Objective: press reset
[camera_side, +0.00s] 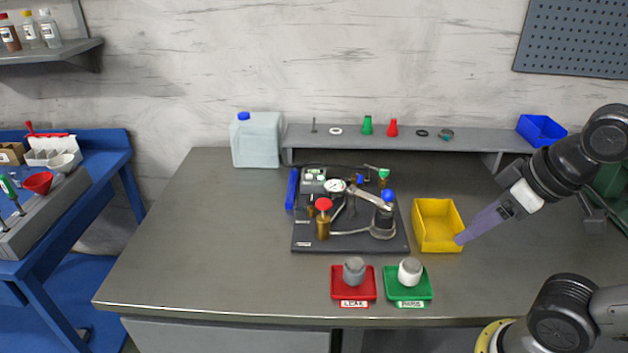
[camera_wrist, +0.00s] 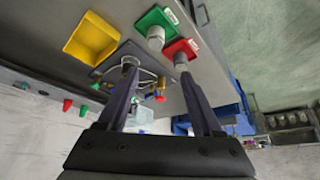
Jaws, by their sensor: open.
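The test rig is a dark base plate (camera_side: 350,246) on the middle of the table, carrying a small grey control box (camera_side: 313,186), a dial gauge (camera_side: 335,186), a red-topped brass part (camera_side: 323,228) and a blue-knobbed lever. No label reading reset is legible. My gripper (camera_side: 461,239) is to the right of the rig, in front of the yellow bin's right side in the side view, and touches nothing visible. In the wrist view my gripper (camera_wrist: 157,70) has its two fingers apart with nothing held; the rig shows partly behind them.
A yellow bin (camera_side: 437,247) stands right of the rig. A red tray (camera_side: 340,291) and a green tray (camera_side: 424,291), each with a grey or white piece, sit in front. A jug (camera_side: 255,145) and a rear shelf (camera_side: 460,137) stand behind. The table's left side is clear.

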